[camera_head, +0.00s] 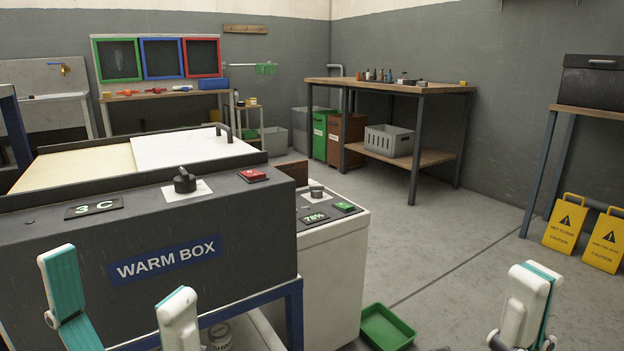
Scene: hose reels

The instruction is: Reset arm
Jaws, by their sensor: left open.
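My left gripper (118,277) is at the bottom left, in front of the warm box (235,225). Its two white fingers with teal pads stand wide apart, and nothing shows between them. My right gripper (528,295) is at the bottom right, over the grey floor. I see only a white finger part with a teal strip, and the rest is cut off by the lower edge, so its opening is unclear. No held object shows in it.
A white cabinet (335,260) adjoins the warm box, with a green tray (387,327) on the floor beside it. Yellow caution signs (565,222) stand at the right. A wooden workbench (440,88) is at the back. The floor (430,240) between is open.

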